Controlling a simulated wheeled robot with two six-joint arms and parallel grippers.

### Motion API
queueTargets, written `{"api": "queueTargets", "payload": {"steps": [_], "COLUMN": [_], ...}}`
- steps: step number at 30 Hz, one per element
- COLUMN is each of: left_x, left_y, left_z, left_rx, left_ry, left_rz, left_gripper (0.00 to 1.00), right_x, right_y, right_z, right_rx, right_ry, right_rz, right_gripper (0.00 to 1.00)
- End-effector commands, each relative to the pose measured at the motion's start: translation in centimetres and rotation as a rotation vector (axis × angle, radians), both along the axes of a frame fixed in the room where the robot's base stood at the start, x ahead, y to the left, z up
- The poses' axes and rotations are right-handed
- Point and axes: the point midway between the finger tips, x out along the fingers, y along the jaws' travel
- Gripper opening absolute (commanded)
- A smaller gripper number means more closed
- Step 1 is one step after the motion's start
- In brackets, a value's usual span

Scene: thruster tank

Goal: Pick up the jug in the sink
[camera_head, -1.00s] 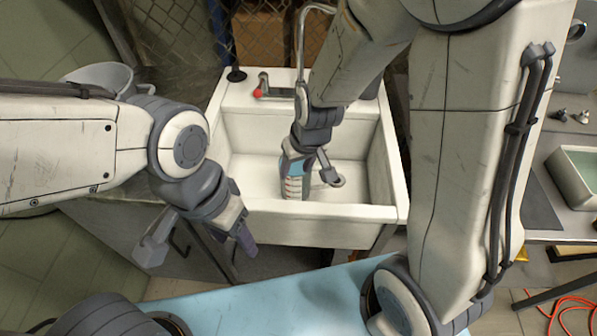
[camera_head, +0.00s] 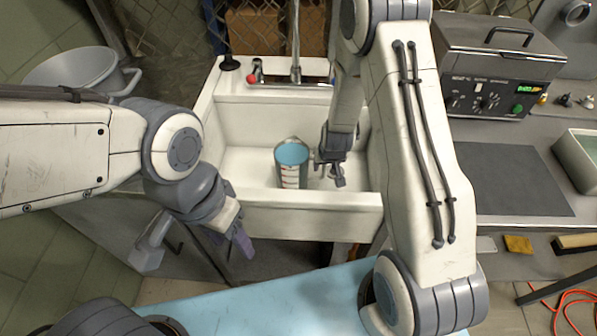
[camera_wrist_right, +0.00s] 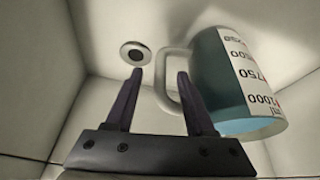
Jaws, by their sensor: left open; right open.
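My right gripper (camera_head: 334,170) is down in the sink, just right of the jug. In the right wrist view, the open right gripper (camera_wrist_right: 160,82) has its fingertips close to the handle of the jug (camera_wrist_right: 218,85), with one finger by the handle. I cannot tell whether it touches. My left gripper (camera_head: 200,250) is open and empty, in front of the sink's left side.
A tap (camera_head: 295,55) and a red knob (camera_head: 252,79) are at the sink's back edge. A grey pot (camera_head: 75,72) stands to the left. A heated bath unit (camera_head: 495,65) and dark mat (camera_head: 505,180) lie on the right counter. The drain (camera_wrist_right: 135,53) shows in the sink.

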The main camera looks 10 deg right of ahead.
Motion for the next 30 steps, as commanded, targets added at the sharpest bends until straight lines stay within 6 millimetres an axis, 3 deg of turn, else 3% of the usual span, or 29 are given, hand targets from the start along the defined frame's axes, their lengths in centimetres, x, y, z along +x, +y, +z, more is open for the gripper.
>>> {"api": "queueTargets", "payload": {"steps": [4,13,14,15,18,30], "left_x": [0.0,0.0,0.0,0.0,0.0,0.0], "left_y": [0.0,0.0,0.0,0.0,0.0,0.0], "left_z": [0.0,-0.1,-0.1,-0.1,-0.1,-0.1], "left_rx": [0.0,0.0,0.0,0.0,0.0,0.0], "left_ry": [0.0,0.0,0.0,0.0,0.0,0.0], "left_rz": [0.0,0.0,0.0,0.0,0.0,0.0], "left_gripper": [0.57,0.57,0.57,0.57,0.57,0.57], "right_x": [0.7,1.0,1.0,1.0,1.0,1.0], "right_y": [-0.1,-0.1,-0.1,-0.1,-0.1,-0.1], "right_z": [-1.9,-2.4,-2.4,-2.4,-2.3,-2.3], "right_rx": [-0.001,0.0,0.0,0.0,0.0,0.0], "right_ry": [0.001,0.0,0.0,0.0,0.0,-0.001], "right_rz": [0.002,0.001,0.001,0.001,0.001,0.001], "right_gripper": [0.55,0.55,0.47,0.32,0.0,0.0]}}
